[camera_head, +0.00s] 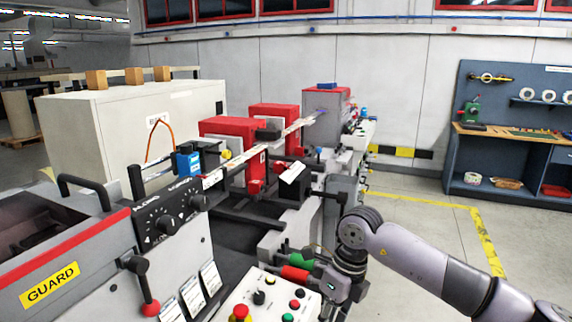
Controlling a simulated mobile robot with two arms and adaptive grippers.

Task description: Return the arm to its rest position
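My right arm (420,262) reaches in from the right edge and bends down at its joint beside the label rewinder machine (170,225). A red cylindrical part (295,273) and a green part (301,257) show right at the gripper's left side. I cannot tell whether the gripper touches them or whether its fingers are open. My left arm and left gripper are not in view.
A yellow GUARD label (50,286) marks the cover at left. Red machine units (222,135) stand farther back. A blue workbench (510,150) is at the far right. Floor with yellow lines (480,230) is clear at right.

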